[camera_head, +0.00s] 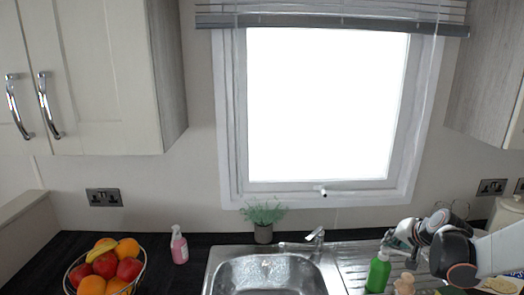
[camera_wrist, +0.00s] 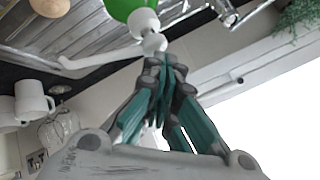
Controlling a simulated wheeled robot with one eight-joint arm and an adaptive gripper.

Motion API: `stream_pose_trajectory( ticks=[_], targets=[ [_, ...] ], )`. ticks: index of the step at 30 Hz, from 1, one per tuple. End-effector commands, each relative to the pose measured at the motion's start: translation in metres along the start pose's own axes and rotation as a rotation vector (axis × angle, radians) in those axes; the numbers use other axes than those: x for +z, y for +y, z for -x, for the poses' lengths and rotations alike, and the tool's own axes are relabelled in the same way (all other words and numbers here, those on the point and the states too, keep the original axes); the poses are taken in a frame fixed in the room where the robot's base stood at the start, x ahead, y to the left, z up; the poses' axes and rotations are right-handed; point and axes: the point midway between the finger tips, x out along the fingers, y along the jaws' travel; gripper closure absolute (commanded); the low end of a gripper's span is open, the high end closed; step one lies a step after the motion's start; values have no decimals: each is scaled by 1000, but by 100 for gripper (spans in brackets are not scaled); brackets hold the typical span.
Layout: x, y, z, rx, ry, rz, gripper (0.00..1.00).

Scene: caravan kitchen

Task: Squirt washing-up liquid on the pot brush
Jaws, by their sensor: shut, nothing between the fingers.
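The green washing-up liquid bottle (camera_head: 378,272) stands on the ribbed metal drainer right of the sink. Its green body (camera_wrist: 128,8) and white pump top with a long spout (camera_wrist: 100,57) show upside down in the wrist view. My gripper (camera_wrist: 165,68) is shut and empty, its teal-sided fingers together with their tips at or very near the pump head; I cannot tell whether they touch. In the head view my gripper (camera_head: 392,241) is just above the bottle. A pale wooden piece (camera_head: 404,284), probably the pot brush, is right of the bottle; it shows at the wrist view's top left (camera_wrist: 50,6).
The sink (camera_head: 268,275) with its tap (camera_head: 316,237) lies left of the drainer. A pink soap bottle (camera_head: 179,246), fruit basket (camera_head: 103,269) and potted plant (camera_head: 263,222) stand farther left. The window is behind.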

Motion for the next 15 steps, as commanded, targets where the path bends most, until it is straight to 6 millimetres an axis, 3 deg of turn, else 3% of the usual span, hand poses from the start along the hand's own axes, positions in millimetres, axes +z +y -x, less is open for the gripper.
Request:
stream_pose_trajectory(
  ticks=[15],
  targets=[
    [-5,-5,7,0,0,0,100]
  ],
)
